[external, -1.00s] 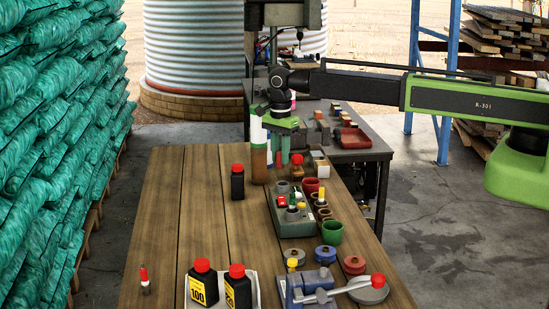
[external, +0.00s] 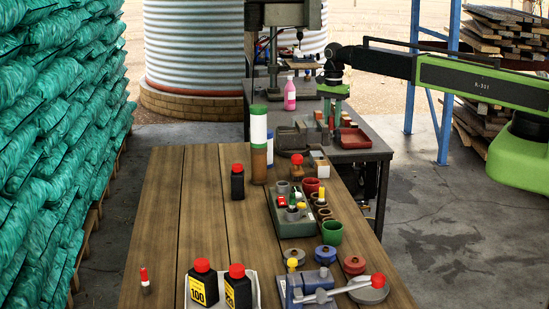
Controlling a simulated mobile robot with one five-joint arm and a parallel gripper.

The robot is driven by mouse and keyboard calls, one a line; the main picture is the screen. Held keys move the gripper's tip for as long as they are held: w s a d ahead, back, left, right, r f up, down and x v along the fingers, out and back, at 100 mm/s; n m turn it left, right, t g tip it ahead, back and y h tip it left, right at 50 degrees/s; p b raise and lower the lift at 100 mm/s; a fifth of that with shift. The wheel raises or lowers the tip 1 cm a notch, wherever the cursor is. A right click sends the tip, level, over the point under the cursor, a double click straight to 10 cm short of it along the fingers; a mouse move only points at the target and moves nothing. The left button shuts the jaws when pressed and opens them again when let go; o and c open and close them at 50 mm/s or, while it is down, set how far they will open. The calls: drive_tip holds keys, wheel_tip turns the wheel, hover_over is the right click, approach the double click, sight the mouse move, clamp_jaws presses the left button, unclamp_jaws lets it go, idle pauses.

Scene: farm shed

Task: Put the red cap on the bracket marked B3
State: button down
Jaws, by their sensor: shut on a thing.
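Small blocks with reddish and grey parts (external: 318,115) stand on the bench just left of the gripper and may be brackets. No B3 mark can be read at this size. I cannot tell whether the held thing touches anything.
The red tray (external: 355,139) lies on the metal bench (external: 350,154). A pink bottle (external: 290,95) stands behind, left of the gripper. On the wooden table are a tall white-and-green cylinder (external: 259,130), black red-capped bottles (external: 238,183) and a green block with small parts (external: 292,228).

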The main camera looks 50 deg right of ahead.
drive_tip(key=s+d+r+m, duration=0.1)
drive_tip(key=s+d, duration=0.1)
drive_tip(key=d, duration=0.6)
drive_tip(key=b, duration=0.7)
hover_over(317, 153)
drive_tip(key=f, duration=0.7)
drive_tip(key=shift+a+f, duration=0.1)
drive_tip(key=shift+a, duration=0.15)
wheel_tip(317, 153, down, 4)
drive_tip(key=b, duration=0.4)
drive_tip(key=shift+f, duration=0.15)
drive_tip(key=c, duration=1.2)
unclamp_jaws()
